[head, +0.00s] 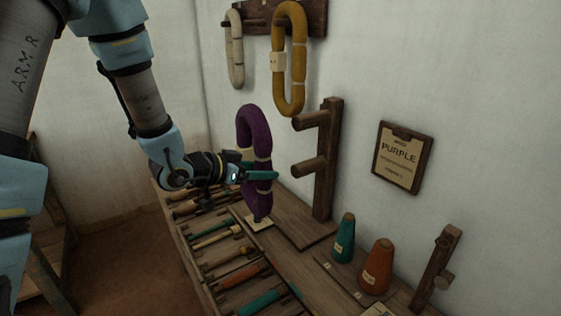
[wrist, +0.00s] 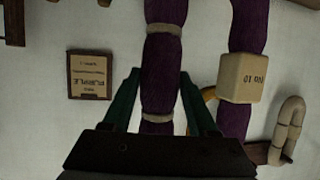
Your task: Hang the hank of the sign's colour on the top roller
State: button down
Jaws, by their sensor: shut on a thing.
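The sign (head: 402,157) on the wall reads PURPLE; it also shows upside down in the wrist view (wrist: 89,75). My gripper (head: 266,174) is shut on one strand of the purple hank (head: 248,128), which hangs upright as a long loop. In the wrist view, the teal fingers (wrist: 160,85) lie either side of the purple strand (wrist: 161,65). The hank's other strand carries a cream tag (wrist: 242,78). A wooden post to the right of the hank bears a top roller (head: 310,119) and a lower roller (head: 308,167). The hank is apart from both rollers.
A yellow hank (head: 280,75) and a cream hank (head: 233,60) hang from a wall rack (head: 256,16). A bench below holds several bobbins (head: 240,275), a teal cone (head: 344,238) and an orange cone (head: 377,267). A smaller wooden post (head: 436,268) stands at the right.

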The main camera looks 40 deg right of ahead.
jog(key=shift+s+d+r+m+g, duration=0.5)
jog(key=shift+s+d+r, duration=0.2)
jog(key=shift+s+d, duration=0.25)
jog(key=d+f+b, duration=0.1)
jog(key=d, duration=1.5)
jog(key=shift+s+f+b, duration=0.3)
jog(key=shift+s+f, duration=0.05)
jog(key=shift+s, duration=0.1)
jog(key=shift+s+f, duration=0.1)
jog(key=shift+f, duration=0.15)
jog(key=c, duration=0.5)
grip_release()
jog(key=o, duration=0.4)
jog(key=shift+r, duration=0.2)
jog(key=b+v, duration=0.2)
jog(key=v, duration=0.8)
jog(key=shift+a+r, duration=0.25)
jog(key=shift+a, duration=0.05)
